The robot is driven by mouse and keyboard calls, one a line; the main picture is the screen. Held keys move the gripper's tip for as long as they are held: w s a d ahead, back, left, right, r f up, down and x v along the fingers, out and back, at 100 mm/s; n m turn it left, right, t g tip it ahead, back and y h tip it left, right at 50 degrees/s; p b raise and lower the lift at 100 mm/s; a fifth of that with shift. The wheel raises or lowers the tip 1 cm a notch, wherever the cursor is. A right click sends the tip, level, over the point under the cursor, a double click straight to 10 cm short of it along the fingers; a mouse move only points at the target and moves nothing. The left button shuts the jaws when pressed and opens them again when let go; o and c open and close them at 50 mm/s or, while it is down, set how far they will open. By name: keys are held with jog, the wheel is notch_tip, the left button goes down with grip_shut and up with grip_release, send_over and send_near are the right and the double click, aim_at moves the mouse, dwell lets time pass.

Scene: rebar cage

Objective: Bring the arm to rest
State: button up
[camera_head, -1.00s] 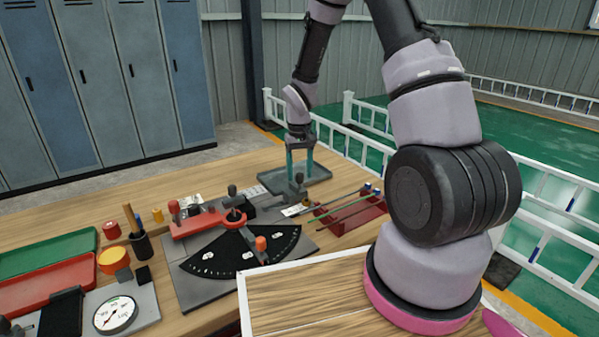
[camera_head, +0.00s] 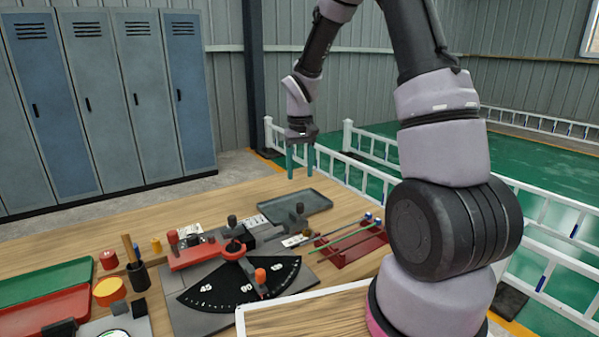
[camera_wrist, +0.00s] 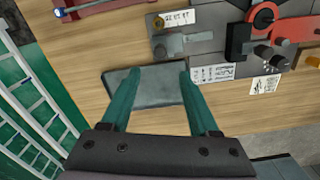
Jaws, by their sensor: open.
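My gripper (camera_head: 300,172) is raised above the back of the wooden table, pointing down. Its two teal fingers are apart with nothing between them. Below it lies a shallow grey tray (camera_head: 307,204), flat on the table. In the wrist view my gripper (camera_wrist: 150,78) shows its open fingers over the same grey tray (camera_wrist: 152,92), which looks empty.
An angle-marked bending plate (camera_head: 225,288) with red levers stands mid-table. A red rack (camera_head: 345,250) with a green rod is to its right. Red and green trays (camera_head: 45,282) and a black tool cup (camera_head: 139,275) are at left. White railings (camera_head: 365,172) stand behind the table.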

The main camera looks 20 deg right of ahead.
jog(key=s+d+r+m+t+y, duration=0.1)
jog(key=s+d+r+m+t, duration=0.1)
jog(key=s+r, duration=0.7)
jog(key=s+d+r+m+t, duration=0.1)
jog(key=s+r+t, duration=0.3)
jog(key=r, duration=0.8)
jog(key=s+r+m+t+y, duration=0.1)
jog(key=s+r, duration=0.3)
jog(key=s, duration=0.6)
jog(key=shift+s+d+m, duration=0.2)
jog(key=shift+s+m, duration=0.05)
jog(key=shift+m, duration=0.15)
